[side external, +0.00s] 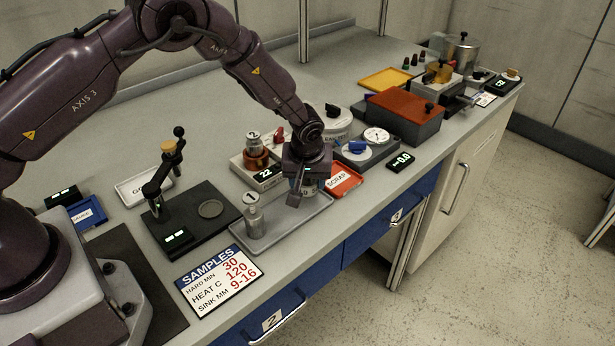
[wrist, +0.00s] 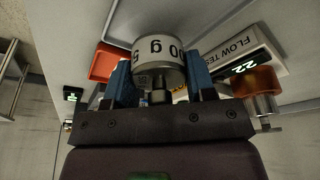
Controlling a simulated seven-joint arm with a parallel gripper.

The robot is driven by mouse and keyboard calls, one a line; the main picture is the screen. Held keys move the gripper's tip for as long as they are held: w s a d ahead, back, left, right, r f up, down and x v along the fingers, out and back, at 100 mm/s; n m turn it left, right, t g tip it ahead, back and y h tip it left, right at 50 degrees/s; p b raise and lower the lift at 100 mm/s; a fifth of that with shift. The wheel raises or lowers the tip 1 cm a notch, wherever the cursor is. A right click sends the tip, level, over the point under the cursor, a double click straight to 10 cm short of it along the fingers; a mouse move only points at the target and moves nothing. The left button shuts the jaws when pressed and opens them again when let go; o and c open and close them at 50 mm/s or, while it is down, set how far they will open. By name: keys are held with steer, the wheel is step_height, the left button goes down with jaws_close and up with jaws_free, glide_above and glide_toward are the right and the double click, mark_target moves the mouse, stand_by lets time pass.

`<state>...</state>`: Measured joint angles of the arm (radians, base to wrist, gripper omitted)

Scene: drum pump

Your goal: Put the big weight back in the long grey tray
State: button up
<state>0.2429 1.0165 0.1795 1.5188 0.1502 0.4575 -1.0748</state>
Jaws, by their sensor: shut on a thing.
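My gripper (side external: 306,178) is shut on the big weight (side external: 309,189), a metal cylinder under the jaws in the side view. In the wrist view the big weight (wrist: 158,52) sits between my blue fingers (wrist: 160,84), with a white label band partly reading "00 g". The long grey tray (side external: 285,226) lies at the bench's front. The weight is over or in its right end; I cannot tell whether it touches the tray floor. A smaller metal piece (side external: 255,222) with a round tag "1" stands at the tray's left end.
A red scrap tray (side external: 345,181) lies close to the right of my gripper. The flow test box (side external: 265,178) with an orange cup stands just behind the grey tray. A dark stand base (side external: 190,225) is to the left, and a samples card (side external: 219,280) in front.

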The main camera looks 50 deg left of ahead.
steer(key=shift+f, duration=1.15)
stand_by(1.4)
steer(key=o, duration=1.8)
steer(key=shift+f, duration=0.1)
steer(key=shift+c, duration=0.2)
steer(key=shift+d, duration=0.1)
steer(key=shift+c, duration=0.3)
steer(key=shift+o, duration=0.5)
steer(key=shift+w+r, duration=0.1)
steer(key=shift+r, duration=3.95)
